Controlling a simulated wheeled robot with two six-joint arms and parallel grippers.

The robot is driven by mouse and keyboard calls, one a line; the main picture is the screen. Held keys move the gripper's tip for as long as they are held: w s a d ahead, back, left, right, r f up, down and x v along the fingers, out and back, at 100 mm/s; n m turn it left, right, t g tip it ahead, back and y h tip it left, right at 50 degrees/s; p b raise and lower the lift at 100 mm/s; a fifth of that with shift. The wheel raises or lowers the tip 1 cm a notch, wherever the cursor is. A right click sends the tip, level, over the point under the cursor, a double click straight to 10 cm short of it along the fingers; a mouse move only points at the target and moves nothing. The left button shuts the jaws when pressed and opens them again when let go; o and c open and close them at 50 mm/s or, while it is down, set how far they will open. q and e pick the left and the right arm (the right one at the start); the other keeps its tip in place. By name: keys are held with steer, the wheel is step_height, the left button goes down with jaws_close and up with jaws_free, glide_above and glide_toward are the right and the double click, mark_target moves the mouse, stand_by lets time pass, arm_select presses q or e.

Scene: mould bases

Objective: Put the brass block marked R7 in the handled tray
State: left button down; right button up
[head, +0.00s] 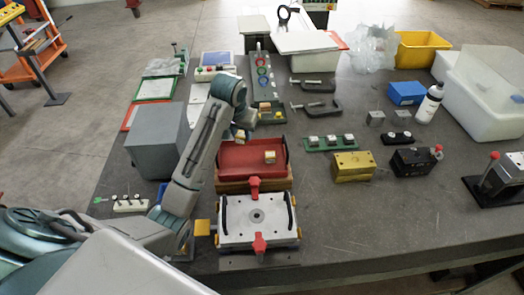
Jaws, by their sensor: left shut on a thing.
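The handled tray (238,160) is red with dark side handles and sits near the middle of the table. A small brass-coloured block (269,157) lies in its right half; no marking is readable. My left gripper (240,132) is above the back left part of the tray, pointing down, seen small and partly hidden by my wrist. It is shut on a small tan, brass-coloured block, mostly covered by the fingers. I cannot read whether it is marked R7. My right gripper is not in view.
A silver mould plate (257,215) with red knobs stands in front of the tray. A grey box (158,140) stands left of my arm. A green rack (330,142), a yellow block (353,166) and a black block (414,161) are to the right. The front right tabletop is clear.

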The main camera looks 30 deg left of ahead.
mark_target(241, 143)
arm_select(q)
steer(key=f, duration=0.2)
steer(key=s+f+p, duration=0.1)
steer(key=f, duration=0.1)
steer(key=shift+d, duration=0.15)
steer(key=shift+f, duration=0.35)
steer(key=p+x, duration=0.1)
steer(key=x, duration=0.2)
steer(key=shift+s+f+p, duration=0.2)
steer(key=shift+f+p, duration=0.05)
steer(key=shift+p, duration=0.1)
steer(key=shift+s+f, duration=0.1)
steer(key=shift+f, duration=0.35)
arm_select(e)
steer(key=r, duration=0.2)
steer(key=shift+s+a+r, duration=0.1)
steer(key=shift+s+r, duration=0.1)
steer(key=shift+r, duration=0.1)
arm_select(q)
steer(key=c, duration=1.1)
jaws_free()
steer(key=shift+f, duration=0.15)
steer(key=shift+o, duration=0.2)
